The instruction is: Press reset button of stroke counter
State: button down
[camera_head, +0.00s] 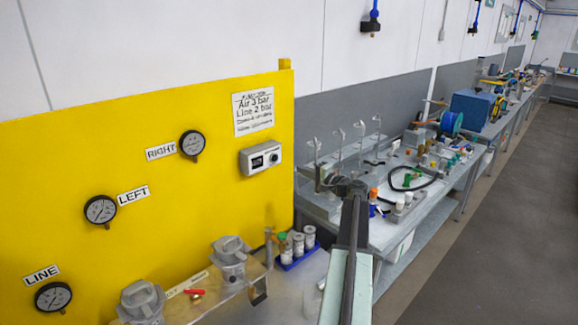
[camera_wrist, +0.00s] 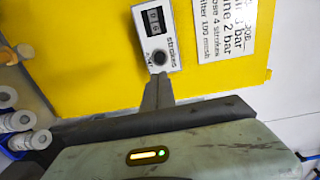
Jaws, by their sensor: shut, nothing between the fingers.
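The stroke counter (camera_head: 261,158) is a small grey-white box on the yellow panel, with a dark display and a round knob-like button at its right. In the wrist view the counter (camera_wrist: 153,30) is at the top centre, with the word "strokes" beside its dark round button (camera_wrist: 159,58). My gripper (camera_head: 326,180) is to the right of the counter in the head view, with a gap between them. In the wrist view my gripper (camera_wrist: 158,78) is shut and empty, its tips just below the button in the picture. No contact with the button shows.
Three gauges, RIGHT (camera_head: 192,144), LEFT (camera_head: 100,210) and LINE (camera_head: 53,297), are on the yellow panel. A paper notice (camera_head: 253,111) hangs above the counter. White-capped bottles (camera_head: 298,244) and grey lidded drums (camera_head: 232,260) stand below. A cluttered bench (camera_head: 400,235) runs to the right.

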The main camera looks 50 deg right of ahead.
aim_at(275, 157)
jog(key=w, duration=1.2)
jog(key=shift+w+d+f, duration=0.25)
jog(key=shift+w+d, duration=0.1)
jog(key=shift+w, duration=0.15)
jog(key=shift+w, duration=0.65)
jog(key=shift+r, duration=0.25)
jog(key=shift+w, duration=0.1)
